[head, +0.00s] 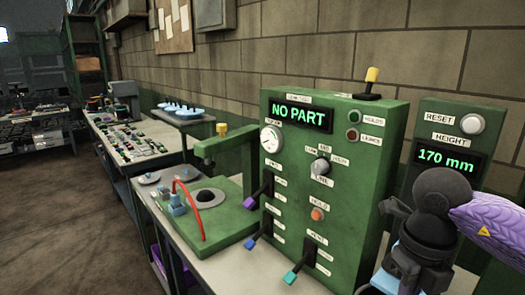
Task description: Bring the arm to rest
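My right arm comes in from the right edge, with a purple section and a dark rounded joint. My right gripper (402,268) is the dark part low in the lower right, in front of the green control panel (345,190) and the height unit (440,127). Its fingers are partly hidden or cut off by the frame, so I cannot tell whether it is open or holds anything. A light blue piece shows beside it at the bottom edge. My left gripper and arm are not in view.
The panel display (301,114) reads "NO PART", and the height display (445,159) reads "170 mm". Purple, blue and teal levers stick out from the panel's front. A green fixture (222,212) with a red tube stands left of it. Open floor (70,220) lies at left.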

